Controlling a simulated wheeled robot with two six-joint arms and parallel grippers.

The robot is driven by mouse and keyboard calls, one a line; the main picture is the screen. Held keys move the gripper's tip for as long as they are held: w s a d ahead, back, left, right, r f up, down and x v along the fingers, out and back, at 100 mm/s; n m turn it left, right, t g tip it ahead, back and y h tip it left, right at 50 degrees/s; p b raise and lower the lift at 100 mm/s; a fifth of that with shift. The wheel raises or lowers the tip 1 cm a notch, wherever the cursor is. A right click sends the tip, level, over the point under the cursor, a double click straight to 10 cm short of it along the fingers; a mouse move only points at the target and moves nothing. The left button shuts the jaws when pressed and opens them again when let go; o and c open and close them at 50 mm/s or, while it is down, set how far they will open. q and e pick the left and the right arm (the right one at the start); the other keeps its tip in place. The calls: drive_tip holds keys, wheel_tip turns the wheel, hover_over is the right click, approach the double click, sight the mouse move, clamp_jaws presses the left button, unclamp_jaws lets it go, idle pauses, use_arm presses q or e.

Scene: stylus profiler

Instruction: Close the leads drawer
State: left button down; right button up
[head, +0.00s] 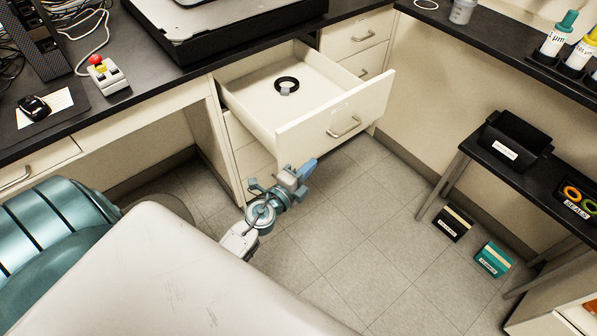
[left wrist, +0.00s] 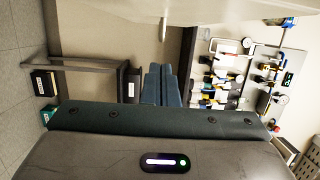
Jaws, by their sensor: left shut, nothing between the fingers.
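The cream drawer (head: 370,108) is pulled well out of the cabinet under the black counter. Its front has a metal handle and a small label, too small to read. A black ring (head: 287,80) with a small grey piece lies inside it. My left gripper (head: 306,170) is just below and in front of the drawer front, left of the handle, and looks apart from it. Its blue fingers are shut and empty, and they also show in the left wrist view (left wrist: 158,85). My right gripper is in neither view.
Closed drawers (head: 355,35) sit to the right of the open one. A dark side table (head: 555,185) with a black bin (head: 515,140) stands at the right. Two small boxes (head: 453,222) are on the floor. The tiled floor before the drawer is clear.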

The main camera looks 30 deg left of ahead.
sight(306, 152)
use_arm(q)
drive_tip(key=shift+w+a+f+b, duration=0.1)
drive_tip(key=shift+w+a+b, duration=0.1)
drive_tip(key=shift+w+a, duration=0.85)
drive_tip(key=shift+w+a+b, duration=0.15)
drive_tip(key=shift+w+a, duration=0.55)
drive_tip(key=shift+w, duration=0.55)
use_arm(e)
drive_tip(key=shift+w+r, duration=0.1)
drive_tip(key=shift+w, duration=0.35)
